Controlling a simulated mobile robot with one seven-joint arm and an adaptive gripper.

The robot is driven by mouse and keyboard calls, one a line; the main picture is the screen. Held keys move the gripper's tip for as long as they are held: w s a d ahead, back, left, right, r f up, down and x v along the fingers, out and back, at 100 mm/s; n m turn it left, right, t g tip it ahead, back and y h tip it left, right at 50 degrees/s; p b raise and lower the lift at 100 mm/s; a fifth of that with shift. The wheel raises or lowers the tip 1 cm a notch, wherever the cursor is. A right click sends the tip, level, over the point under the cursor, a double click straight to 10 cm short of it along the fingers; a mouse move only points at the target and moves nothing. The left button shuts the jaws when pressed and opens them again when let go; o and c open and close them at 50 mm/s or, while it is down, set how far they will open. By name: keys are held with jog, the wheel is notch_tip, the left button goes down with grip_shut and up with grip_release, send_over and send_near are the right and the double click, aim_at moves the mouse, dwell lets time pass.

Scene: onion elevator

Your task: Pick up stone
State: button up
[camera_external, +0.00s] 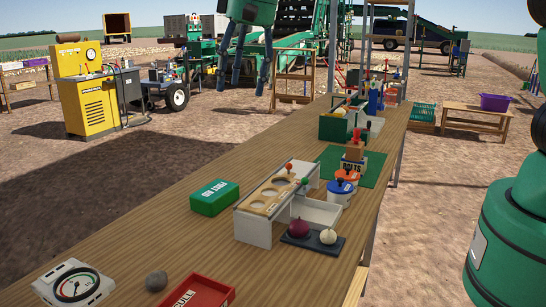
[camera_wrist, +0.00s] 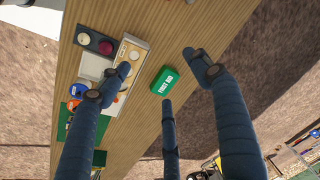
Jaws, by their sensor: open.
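The stone (camera_external: 156,281) is a small, round, grey-brown lump lying on the wooden table near its front end. It sits between a dial scale and a red CULL tray, apart from both. It does not show in the wrist view. My gripper (camera_external: 243,72) hangs from the top of the external view, high and well away from the stone. Its dark blue fingers are spread with nothing between them. In the wrist view the gripper (camera_wrist: 160,72) is open above the table, with a green first aid box (camera_wrist: 164,82) below its fingers.
The dial scale (camera_external: 75,286) and the CULL tray (camera_external: 196,293) flank the stone. Farther along the table (camera_external: 142,236) are the first aid box (camera_external: 214,198), a sizing board (camera_external: 272,196) and a dark plate (camera_external: 329,245) with a red and a white onion. Bare wood lies behind the stone.

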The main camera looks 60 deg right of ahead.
jog(key=w+a+f+m+g+p, duration=0.1)
jog(key=w+a+f, duration=0.85)
jog(key=f, duration=0.35)
jog(key=m+g+p, duration=0.1)
jog(key=m+p, duration=0.1)
send_over(155, 275)
notch_tip(155, 275, down, 18)
jog(key=r, duration=0.1)
jog(key=shift+s+d+f+h, duration=0.1)
jog(key=shift+d+f+h, duration=0.05)
jog(key=shift+f+h, duration=0.15)
notch_tip(155, 275, down, 8)
jog(key=shift+f, duration=0.25)
jog(key=shift+f, duration=0.1)
jog(key=shift+a+f, duration=0.2)
jog(key=shift+f, duration=2.3)
